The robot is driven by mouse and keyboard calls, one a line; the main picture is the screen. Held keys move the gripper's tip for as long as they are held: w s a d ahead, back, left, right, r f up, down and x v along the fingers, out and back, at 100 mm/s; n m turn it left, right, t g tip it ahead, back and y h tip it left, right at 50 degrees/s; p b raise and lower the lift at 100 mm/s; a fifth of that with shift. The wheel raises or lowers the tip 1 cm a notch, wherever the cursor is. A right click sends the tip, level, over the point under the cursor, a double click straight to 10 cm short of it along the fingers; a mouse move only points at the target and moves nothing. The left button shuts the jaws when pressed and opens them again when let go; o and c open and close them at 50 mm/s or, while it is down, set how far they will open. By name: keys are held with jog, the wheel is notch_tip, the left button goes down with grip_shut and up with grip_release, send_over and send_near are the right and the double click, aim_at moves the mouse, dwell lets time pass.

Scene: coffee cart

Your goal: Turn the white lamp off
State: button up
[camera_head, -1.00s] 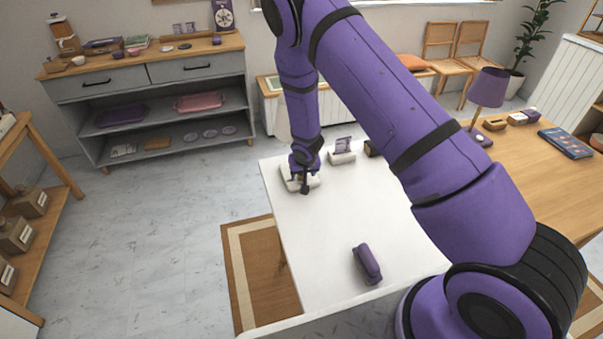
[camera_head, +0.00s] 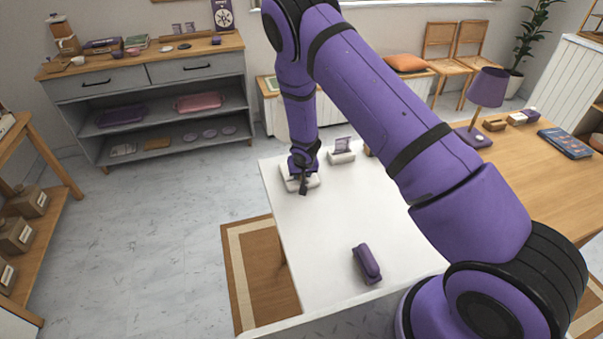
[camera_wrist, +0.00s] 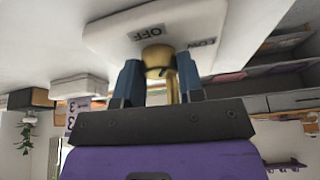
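The white lamp's base (camera_head: 313,182) stands at the far left of the white table (camera_head: 325,235). My arm covers much of the lamp in the head view. A pale shape beside my forearm may be its shade, but I cannot tell. In the wrist view the white base (camera_wrist: 105,35) shows close up, with the labels OFF and LOW upside down. A brass knob (camera_wrist: 158,57) with a brass pointer sits on it. My gripper (camera_wrist: 160,72) has its blue fingertips on both sides of the knob, apparently touching it. In the head view my gripper (camera_head: 303,182) is at the base.
A small white stand with a card (camera_head: 342,152) is just right of the lamp. A purple object (camera_head: 366,264) lies near the table's front. A purple lamp (camera_head: 487,92) stands on the wooden table at right. The white table's middle is clear.

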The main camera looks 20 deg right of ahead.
jog(key=shift+d+n, duration=0.1)
jog(key=shift+n, duration=0.2)
jog(key=shift+n+y, duration=0.5)
jog(key=shift+n, duration=0.2)
jog(key=shift+n+y, duration=0.4)
jog(key=shift+n, duration=0.9)
jog(key=o, duration=0.9)
